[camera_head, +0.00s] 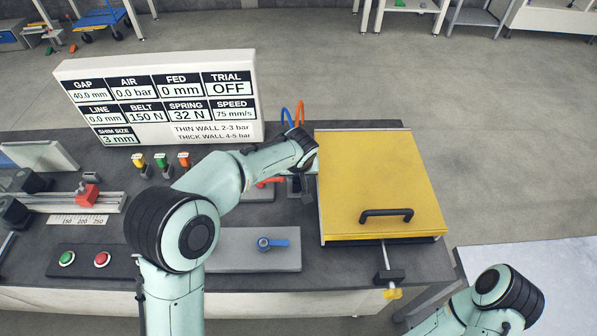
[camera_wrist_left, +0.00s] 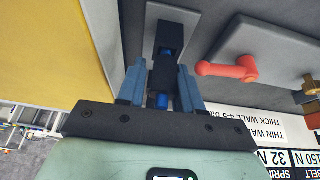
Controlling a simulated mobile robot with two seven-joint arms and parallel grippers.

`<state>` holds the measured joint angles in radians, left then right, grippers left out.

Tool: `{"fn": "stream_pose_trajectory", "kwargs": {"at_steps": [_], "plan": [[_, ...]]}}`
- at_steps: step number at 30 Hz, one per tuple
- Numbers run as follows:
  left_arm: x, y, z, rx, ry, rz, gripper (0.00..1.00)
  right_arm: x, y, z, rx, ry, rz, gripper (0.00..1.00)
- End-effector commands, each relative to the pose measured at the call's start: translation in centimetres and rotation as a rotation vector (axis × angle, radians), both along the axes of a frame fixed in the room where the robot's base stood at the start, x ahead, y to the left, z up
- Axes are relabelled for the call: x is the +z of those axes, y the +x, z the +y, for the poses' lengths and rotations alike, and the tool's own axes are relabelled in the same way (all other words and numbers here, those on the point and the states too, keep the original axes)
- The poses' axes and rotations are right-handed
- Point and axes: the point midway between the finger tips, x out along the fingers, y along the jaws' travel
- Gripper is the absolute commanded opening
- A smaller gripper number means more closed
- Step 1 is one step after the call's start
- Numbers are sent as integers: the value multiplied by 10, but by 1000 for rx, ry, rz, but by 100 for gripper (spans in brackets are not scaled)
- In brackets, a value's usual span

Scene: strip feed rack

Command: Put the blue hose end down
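My left gripper (camera_wrist_left: 162,68) reaches over the bench beside the yellow cover. Its two blue-grey fingers stand close on either side of a dark fitting with a blue part, the blue hose end (camera_wrist_left: 163,101), and appear closed on it. The fitting lines up with a black holder (camera_wrist_left: 172,35) on a grey plate; whether it is seated there I cannot tell. In the head view my wrist hides most of the gripper and hose end. A blue hose (camera_head: 286,117) arches up behind my wrist. Only part of my right arm shows, at the lower right; its gripper is out of view.
The yellow cover (camera_head: 375,180) with a black handle is close on the right. An orange hose (camera_head: 299,113) rises beside the blue one. A red lever (camera_wrist_left: 228,69) sits on a grey plate close by. The display board (camera_head: 160,98) stands behind; a blue-handled valve (camera_head: 272,243) is in front.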

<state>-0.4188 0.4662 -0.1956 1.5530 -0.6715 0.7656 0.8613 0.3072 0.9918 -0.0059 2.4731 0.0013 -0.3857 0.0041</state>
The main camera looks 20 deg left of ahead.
Motion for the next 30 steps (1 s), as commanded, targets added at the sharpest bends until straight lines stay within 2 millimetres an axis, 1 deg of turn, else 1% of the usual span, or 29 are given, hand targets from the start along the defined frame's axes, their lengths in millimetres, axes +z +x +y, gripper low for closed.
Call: {"fn": "stream_pose_trajectory", "kwargs": {"at_steps": [1,5,8,10,14,18,21,25,30], "plan": [[-15,-7,5,11,12,36,39,-1,0,0,0,0,1,0],[-14,-7,6,12,12,37,39,0,0,0,0,0,0,0],[-8,-7,6,13,13,37,39,6,3,0,0,0,-3,0],[2,-6,6,13,13,36,39,15,7,0,0,0,-8,0],[26,-15,1,9,9,27,39,10,5,0,0,0,-6,0],[59,-27,-4,5,7,22,39,10,5,0,0,1,-5,0],[80,-34,-7,5,6,18,39,11,5,0,0,0,-6,0],[99,-42,-9,4,6,20,39,12,5,0,0,0,-6,0],[113,-48,-11,2,6,18,39,12,6,0,0,0,-7,0]]}}
